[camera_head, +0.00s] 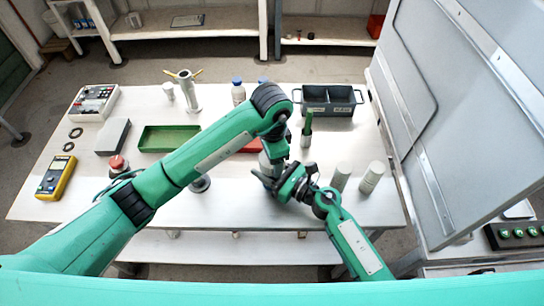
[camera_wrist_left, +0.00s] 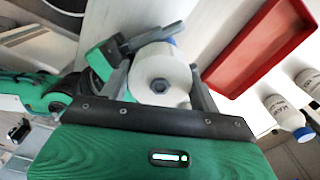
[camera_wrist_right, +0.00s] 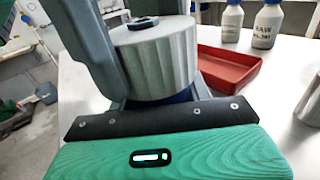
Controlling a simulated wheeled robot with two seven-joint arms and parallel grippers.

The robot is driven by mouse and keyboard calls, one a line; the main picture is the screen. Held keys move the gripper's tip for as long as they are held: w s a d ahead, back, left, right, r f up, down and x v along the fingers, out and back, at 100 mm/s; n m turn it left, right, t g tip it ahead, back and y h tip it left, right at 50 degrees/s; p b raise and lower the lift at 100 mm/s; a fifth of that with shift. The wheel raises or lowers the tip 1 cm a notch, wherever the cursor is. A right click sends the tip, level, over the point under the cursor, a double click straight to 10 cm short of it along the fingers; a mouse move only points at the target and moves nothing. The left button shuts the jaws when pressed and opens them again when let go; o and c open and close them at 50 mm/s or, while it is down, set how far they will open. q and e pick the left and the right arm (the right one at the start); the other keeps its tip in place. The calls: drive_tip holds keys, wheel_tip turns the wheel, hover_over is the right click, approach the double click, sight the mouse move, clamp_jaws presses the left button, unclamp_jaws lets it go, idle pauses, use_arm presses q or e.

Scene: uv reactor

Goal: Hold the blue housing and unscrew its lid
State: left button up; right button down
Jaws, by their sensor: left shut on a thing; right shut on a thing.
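The housing is mostly hidden by my arms in the head view. In the right wrist view the blue housing (camera_wrist_right: 180,98) shows as a narrow band under a pale ribbed lid (camera_wrist_right: 160,58). The lid also shows from above in the left wrist view (camera_wrist_left: 160,76), with a dark hex nut in its middle. My left gripper (camera_wrist_left: 160,85) comes down from above, its fingers shut on the lid's two sides. My right gripper (camera_head: 277,183) reaches in from the side, lower down, shut on the blue housing; its fingertips are largely hidden. The lid sits on the housing with no clear gap.
A red tray (camera_wrist_right: 228,68) and white bottles (camera_wrist_right: 268,25) stand beyond the housing. Two pale cylinders (camera_head: 372,177) stand to the right. A grey divided bin (camera_head: 330,108) and a green tray (camera_head: 168,139) lie farther back. A large grey panel (camera_head: 450,110) rises at right.

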use_arm(q)
drive_tip(key=o, duration=1.1)
drive_tip(key=shift+c, duration=0.6)
